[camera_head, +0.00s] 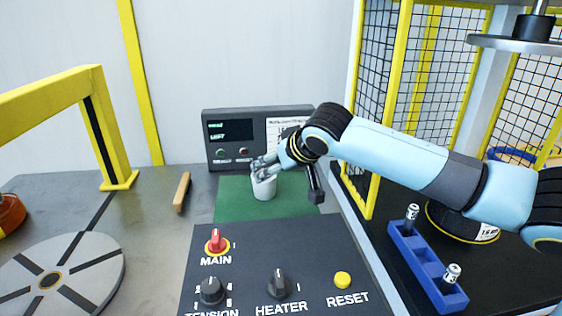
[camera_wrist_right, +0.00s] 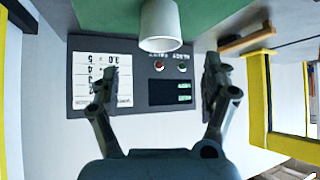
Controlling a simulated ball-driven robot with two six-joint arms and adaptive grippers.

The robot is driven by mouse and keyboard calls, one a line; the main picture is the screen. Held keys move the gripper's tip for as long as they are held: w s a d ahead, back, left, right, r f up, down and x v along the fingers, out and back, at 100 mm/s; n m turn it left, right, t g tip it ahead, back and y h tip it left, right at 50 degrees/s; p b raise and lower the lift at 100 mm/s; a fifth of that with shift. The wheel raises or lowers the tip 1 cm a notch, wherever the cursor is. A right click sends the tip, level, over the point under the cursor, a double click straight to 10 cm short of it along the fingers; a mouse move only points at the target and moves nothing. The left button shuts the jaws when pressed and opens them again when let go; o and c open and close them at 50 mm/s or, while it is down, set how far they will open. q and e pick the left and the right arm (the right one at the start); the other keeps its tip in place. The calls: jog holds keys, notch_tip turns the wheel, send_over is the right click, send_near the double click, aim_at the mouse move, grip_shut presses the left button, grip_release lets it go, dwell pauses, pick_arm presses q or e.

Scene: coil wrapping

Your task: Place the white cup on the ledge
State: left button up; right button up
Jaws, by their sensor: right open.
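The white cup (camera_head: 264,187) stands upright on the green mat (camera_head: 235,203) in front of the dark display panel. My right gripper (camera_head: 262,168) is at the top of the cup in the head view. In the right wrist view, the cup (camera_wrist_right: 160,26) is at the top centre, beyond and between the fingertips of my right gripper (camera_wrist_right: 160,82), which are spread wide with nothing between them. I cannot make out which surface is the ledge. My left gripper does not show.
A control panel (camera_head: 262,255) with knobs lies in front of the mat. A wooden bar (camera_head: 182,192) lies to the left. A blue tray (camera_head: 424,262) with small cylinders, a yellow-framed mesh cage (camera_head: 374,110) and a round turntable (camera_head: 88,252) flank the work area.

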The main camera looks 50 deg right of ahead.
aim_at(264, 185)
jog(key=shift+o, duration=0.4)
jog(key=shift+v, duration=0.8)
jog(key=f+m+g+h+b, duration=0.1)
jog(key=m+h+b, duration=0.1)
jog(key=d+f+m+g+h+b, duration=0.1)
jog(key=m+g+h+b, duration=0.1)
jog(key=m, duration=0.1)
jog(key=f+m+g+h+b, duration=0.1)
jog(key=f+m+h+b, duration=0.1)
jog(key=h, duration=0.1)
jog(key=shift+s+d+b, duration=0.3)
jog(key=shift+s+b, duration=0.05)
jog(key=shift+s, duration=0.05)
jog(key=w+a+r+m+b, duration=0.1)
jog(key=w+a+m+b, duration=0.15)
jog(key=w+a, duration=0.35)
jog(key=x, duration=0.2)
jog(key=b+x, duration=0.1)
jog(key=shift+s+d+f, duration=0.2)
jog(key=shift+d+f, duration=0.1)
jog(key=shift+d, duration=0.1)
jog(key=x, duration=0.5)
jog(key=shift+w+d+f, duration=0.1)
jog(key=shift+w+d, duration=0.1)
jog(key=shift+w, duration=0.1)
jog(key=shift+c, duration=0.4)
